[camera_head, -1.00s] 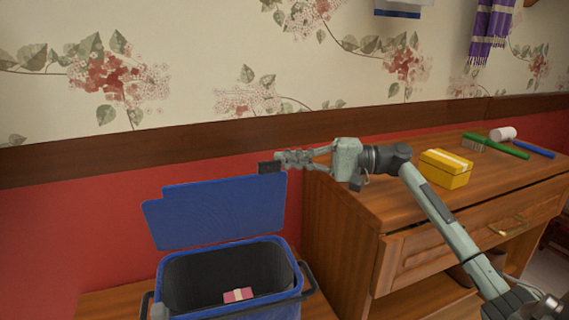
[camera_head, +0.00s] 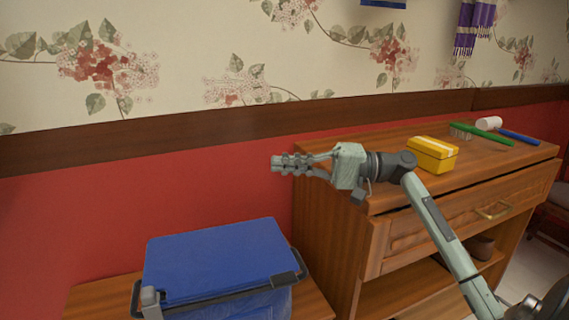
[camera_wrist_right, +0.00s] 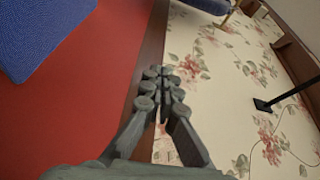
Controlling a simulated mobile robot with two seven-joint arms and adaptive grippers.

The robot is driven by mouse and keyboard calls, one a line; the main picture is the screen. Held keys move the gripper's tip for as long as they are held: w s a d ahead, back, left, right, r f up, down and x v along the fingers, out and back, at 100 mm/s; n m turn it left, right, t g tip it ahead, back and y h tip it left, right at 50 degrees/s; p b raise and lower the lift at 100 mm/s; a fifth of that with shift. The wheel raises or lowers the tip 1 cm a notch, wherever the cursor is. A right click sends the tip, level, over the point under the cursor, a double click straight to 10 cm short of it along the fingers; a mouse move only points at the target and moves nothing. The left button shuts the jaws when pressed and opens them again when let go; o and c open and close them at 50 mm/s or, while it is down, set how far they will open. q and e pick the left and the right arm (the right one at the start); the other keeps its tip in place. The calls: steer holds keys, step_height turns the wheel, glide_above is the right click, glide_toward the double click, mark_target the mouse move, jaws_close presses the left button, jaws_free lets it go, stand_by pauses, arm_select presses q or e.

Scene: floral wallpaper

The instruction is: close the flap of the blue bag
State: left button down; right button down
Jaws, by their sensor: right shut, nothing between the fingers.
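The blue bag (camera_head: 250,304) stands on a low wooden surface at the bottom left of the head view. Its blue flap (camera_head: 215,258) lies flat over the top, and the inside is hidden. A dark handle bar (camera_head: 225,297) runs along the front. My right gripper (camera_head: 278,164) is above and just right of the flap, apart from it, with its fingers together and empty. In the right wrist view my right gripper (camera_wrist_right: 160,88) also shows shut, with a blue textured surface (camera_wrist_right: 40,30) at the top left. My left gripper is out of view.
A wooden dresser (camera_head: 340,240) stands right of the bag. On it are a yellow box (camera_head: 432,155), a green brush (camera_head: 485,135), a white roll (camera_head: 489,123) and a blue stick (camera_head: 520,138). The red wall (camera_head: 130,195) is behind the bag.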

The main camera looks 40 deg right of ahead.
steer(key=v, duration=1.2)
